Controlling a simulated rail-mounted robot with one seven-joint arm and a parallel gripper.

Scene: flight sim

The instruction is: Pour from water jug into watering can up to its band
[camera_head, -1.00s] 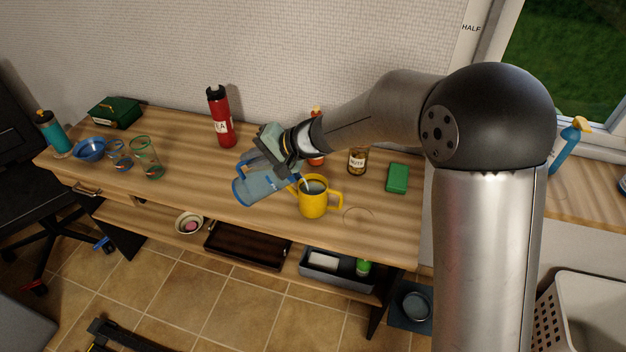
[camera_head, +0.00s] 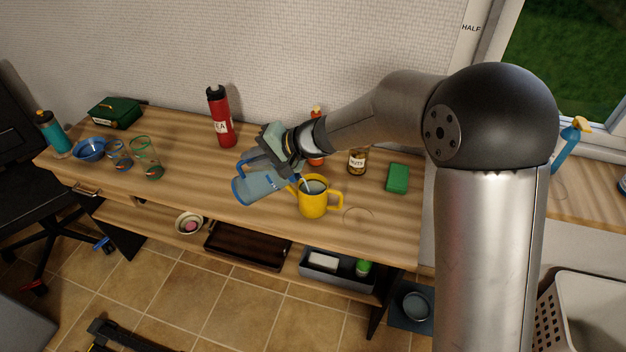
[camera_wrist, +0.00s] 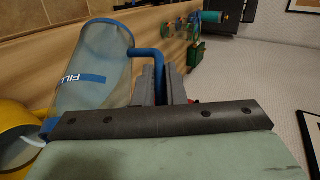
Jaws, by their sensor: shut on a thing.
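The clear water jug (camera_head: 262,184) with blue rim and handle is tilted steeply, its mouth toward the yellow watering can (camera_head: 313,204). My gripper (camera_head: 283,150) is shut on the jug's blue handle, which shows between the fingers in the wrist view (camera_wrist: 163,88). A thin pale stream runs from the jug's lip into the can's open top. The can stands upright on the table, with dark grey-looking liquid inside; I cannot make out its band or the exact level. In the wrist view the jug (camera_wrist: 95,75) carries a blue strip and the letters "FILL".
The wooden table (camera_head: 210,200) also holds a red flask (camera_head: 220,118), a nuts jar (camera_head: 357,162), a green block (camera_head: 397,178) and an orange bottle behind my gripper. Glasses (camera_head: 146,158) and a blue bowl (camera_head: 89,149) stand at left.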

